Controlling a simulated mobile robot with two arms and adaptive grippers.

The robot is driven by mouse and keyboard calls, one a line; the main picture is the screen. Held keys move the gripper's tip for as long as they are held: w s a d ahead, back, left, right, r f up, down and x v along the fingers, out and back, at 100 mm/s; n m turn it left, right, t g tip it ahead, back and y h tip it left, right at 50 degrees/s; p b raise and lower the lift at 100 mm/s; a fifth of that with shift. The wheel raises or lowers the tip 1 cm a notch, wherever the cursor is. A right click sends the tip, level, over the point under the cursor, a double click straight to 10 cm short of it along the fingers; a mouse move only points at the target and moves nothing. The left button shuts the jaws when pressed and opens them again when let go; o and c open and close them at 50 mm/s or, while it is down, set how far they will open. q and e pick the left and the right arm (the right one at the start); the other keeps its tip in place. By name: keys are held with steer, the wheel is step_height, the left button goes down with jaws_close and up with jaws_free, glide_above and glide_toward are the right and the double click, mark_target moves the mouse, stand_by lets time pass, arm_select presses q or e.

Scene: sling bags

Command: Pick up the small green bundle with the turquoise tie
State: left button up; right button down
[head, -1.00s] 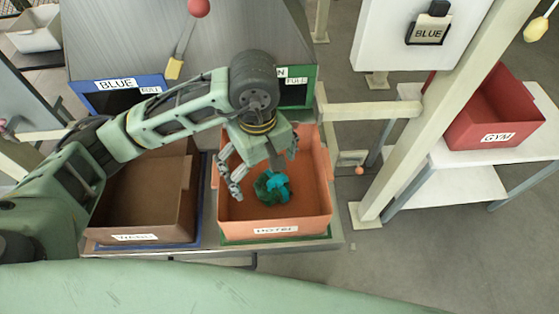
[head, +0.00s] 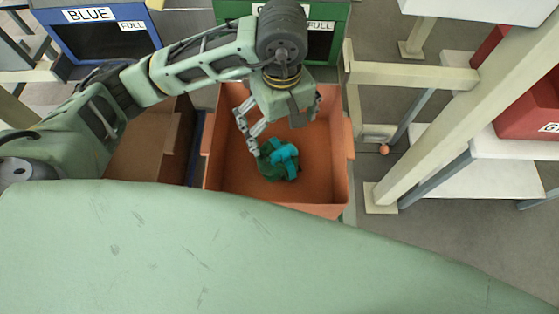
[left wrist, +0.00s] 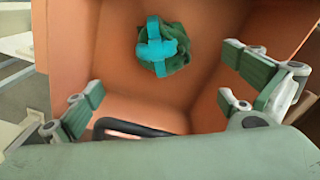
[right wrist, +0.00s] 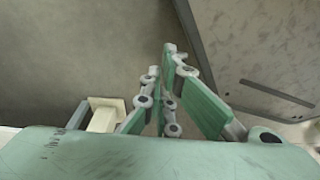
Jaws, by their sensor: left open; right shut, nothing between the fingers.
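The small green bundle with the turquoise tie (head: 279,160) lies on the floor of the orange bin (head: 325,185). In the left wrist view the bundle (left wrist: 165,48) sits at the top middle, with bare bin floor around it. My left gripper (head: 285,122) reaches into the bin from the back. It is open and empty, and in its wrist view its fingers (left wrist: 160,80) stand wide apart, below and to either side of the bundle. In the head view one finger is close beside the bundle; contact cannot be told. My right gripper (right wrist: 160,75) is shut and empty, away from the bin.
A brown bin (head: 140,150) stands left of the orange one, partly behind my arm. Blue (head: 105,40) and green (head: 330,40) framed openings are behind. A pale post (head: 455,110) and a white table (head: 450,180) with a red bin (head: 530,105) are at the right.

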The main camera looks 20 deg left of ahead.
mark_target(281, 150)
arm_select(q)
step_height(281, 150, down, 7)
steer(key=b, duration=0.5)
steer(key=shift+f, duration=0.2)
steer(key=shift+f+b, duration=0.5)
steer(key=shift+b, duration=0.2)
steer(key=shift+f, duration=0.35)
steer(key=f, duration=0.4)
steer(key=a+f, duration=0.1)
steer(key=f, duration=0.1)
steer(key=shift+f, duration=0.15)
steer(key=shift+d+f, duration=0.1)
steer(key=shift+f, duration=0.2)
steer(key=c, duration=1.3)
arm_select(e)
steer(key=w, duration=0.6)
steer(key=shift+a+f+t, duration=0.3)
steer(key=shift+a+f, duration=0.15)
arm_select(q)
steer(key=shift+o, duration=0.2)
steer(key=shift+r, duration=0.1)
